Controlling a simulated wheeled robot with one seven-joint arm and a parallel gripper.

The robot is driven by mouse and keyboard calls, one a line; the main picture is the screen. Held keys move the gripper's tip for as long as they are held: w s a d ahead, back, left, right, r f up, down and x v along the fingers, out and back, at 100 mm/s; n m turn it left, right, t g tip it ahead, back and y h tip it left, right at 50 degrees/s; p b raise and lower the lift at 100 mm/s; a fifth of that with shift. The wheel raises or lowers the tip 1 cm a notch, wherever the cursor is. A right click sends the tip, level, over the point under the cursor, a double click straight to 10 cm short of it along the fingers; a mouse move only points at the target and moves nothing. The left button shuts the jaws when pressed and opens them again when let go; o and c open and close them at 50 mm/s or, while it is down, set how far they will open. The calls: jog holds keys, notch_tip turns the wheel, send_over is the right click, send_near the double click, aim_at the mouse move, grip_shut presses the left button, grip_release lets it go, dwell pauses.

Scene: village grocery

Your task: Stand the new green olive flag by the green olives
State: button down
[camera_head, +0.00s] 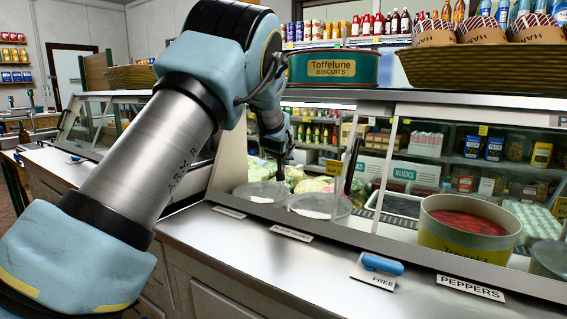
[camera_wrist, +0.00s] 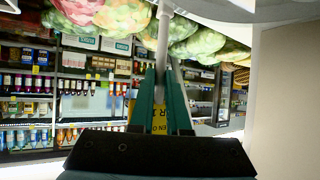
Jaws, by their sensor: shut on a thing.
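My gripper (camera_head: 281,156) reaches down behind the counter's glass front, above the left part of the display. In the wrist view its two teal fingers (camera_wrist: 162,75) are closed on the flag. Two pale round tubs, a left one (camera_head: 262,194) and a right one (camera_head: 320,206), stand behind the glass below my gripper. Their contents look whitish, and I cannot tell which holds green olives.
A large tub with red contents (camera_head: 466,226) stands farther right, behind a PEPPERS card (camera_head: 470,288). A blue-handled object (camera_head: 382,265) lies by a FREE card (camera_head: 375,282). A biscuit tin (camera_head: 333,68) and a wicker basket (camera_head: 480,65) sit on the upper shelf beside my arm.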

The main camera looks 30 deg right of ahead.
jog(key=shift+f, duration=0.25)
dwell(0.4)
jog(key=shift+f+b, duration=0.15)
jog(key=shift+b, duration=0.25)
jog(key=shift+f, duration=0.15)
jog(key=shift+f+b, duration=0.35)
jog(key=shift+b, duration=0.05)
jog(key=shift+f, duration=0.25)
dwell(0.5)
jog(key=shift+f+b, duration=0.25)
jog(key=shift+b, duration=0.15)
jog(key=shift+f, duration=0.2)
jog(key=shift+f+b, duration=0.2)
jog(key=shift+b, duration=0.15)
jog(key=shift+f, duration=0.25)
dwell(0.6)
